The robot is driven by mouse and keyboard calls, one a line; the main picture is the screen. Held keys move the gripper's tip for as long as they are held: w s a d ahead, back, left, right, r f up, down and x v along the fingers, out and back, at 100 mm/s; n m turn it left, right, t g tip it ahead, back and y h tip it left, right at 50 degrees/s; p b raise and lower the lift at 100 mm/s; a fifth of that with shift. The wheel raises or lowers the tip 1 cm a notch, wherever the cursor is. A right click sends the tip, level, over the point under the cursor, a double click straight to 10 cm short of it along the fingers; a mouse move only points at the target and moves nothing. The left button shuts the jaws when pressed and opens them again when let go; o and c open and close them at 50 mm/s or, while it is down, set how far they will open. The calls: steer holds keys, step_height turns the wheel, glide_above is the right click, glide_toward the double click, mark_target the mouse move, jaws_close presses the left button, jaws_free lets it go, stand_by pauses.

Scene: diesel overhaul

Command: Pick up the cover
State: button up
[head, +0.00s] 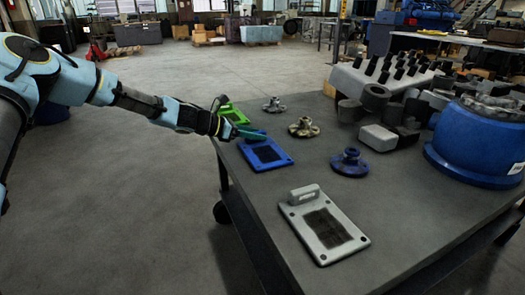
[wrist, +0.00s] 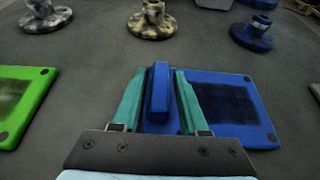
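Three flat covers with raised handles and dark mesh panels lie on the table: a green one (head: 231,114), a blue one (head: 268,155) and a light grey one (head: 325,228). My gripper (head: 254,134) is over the handle end of the blue cover. In the wrist view, my gripper's teal fingers (wrist: 160,88) stand on either side of the blue handle (wrist: 158,92), with narrow gaps beside it. The gripper is open. The blue cover's plate (wrist: 232,105) shows to the right of the fingers, and part of it is hidden behind them.
Flanged parts, one light grey (head: 274,105), one bronze-coloured (head: 304,127) and one blue (head: 350,163), stand behind the covers on the dark table (head: 400,215). A big blue housing (head: 478,140) and grey engine parts fill the table's right and back.

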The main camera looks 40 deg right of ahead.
jaws_close()
steer(key=shift+r, duration=0.1)
stand_by(1.0)
